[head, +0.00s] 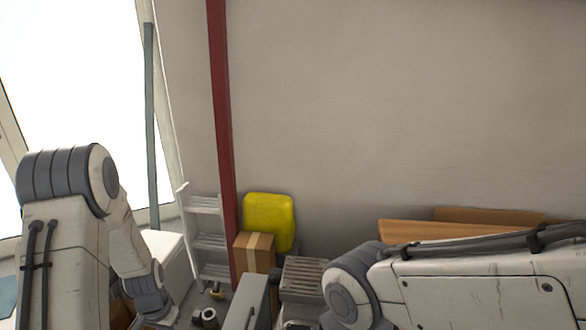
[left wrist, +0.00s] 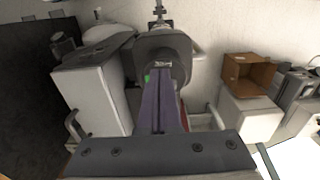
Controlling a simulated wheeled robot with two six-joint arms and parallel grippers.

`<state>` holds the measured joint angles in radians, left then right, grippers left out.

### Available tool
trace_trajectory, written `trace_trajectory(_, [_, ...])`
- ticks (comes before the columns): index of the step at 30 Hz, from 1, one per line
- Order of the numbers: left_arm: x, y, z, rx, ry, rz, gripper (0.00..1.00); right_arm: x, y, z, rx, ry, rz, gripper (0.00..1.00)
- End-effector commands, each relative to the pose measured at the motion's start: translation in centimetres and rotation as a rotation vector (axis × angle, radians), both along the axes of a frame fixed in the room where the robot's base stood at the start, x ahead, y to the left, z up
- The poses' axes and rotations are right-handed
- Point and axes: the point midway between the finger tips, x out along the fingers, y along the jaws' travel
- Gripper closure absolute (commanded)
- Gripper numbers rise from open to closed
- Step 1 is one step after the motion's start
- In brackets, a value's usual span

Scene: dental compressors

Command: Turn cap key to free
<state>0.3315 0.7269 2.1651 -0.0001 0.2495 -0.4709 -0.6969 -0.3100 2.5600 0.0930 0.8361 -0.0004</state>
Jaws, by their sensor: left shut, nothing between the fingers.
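My left gripper (left wrist: 160,84) is shut and empty in the left wrist view, its two fingers side by side. Their tips lie over the lower part of a dark grey rounded fixture (left wrist: 164,46); I cannot tell whether they touch it. A small green spot (left wrist: 147,78) shows beside the fingers. A small dark fitting (left wrist: 159,13) stands beyond the fixture. No cap key can be made out for certain. In the head view, my left arm reaches down at the left, with its gripper out of view. My right arm shows at lower right, its gripper out of view.
In the left wrist view, a white cabinet (left wrist: 92,97) stands left of my fingers, and an open cardboard box (left wrist: 248,72) sits on a white unit (left wrist: 248,118) at right. The head view shows a stepladder (head: 207,240), red post (head: 221,130) and yellow container (head: 268,218).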

Motion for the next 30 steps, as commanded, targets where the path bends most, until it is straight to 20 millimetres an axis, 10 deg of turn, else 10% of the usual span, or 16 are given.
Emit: trace_trajectory(30, [-0.7,-0.4,2.1,0.000,-0.001,0.000,1.00,0.0,0.0,2.1,0.000,0.000,0.000,0.05])
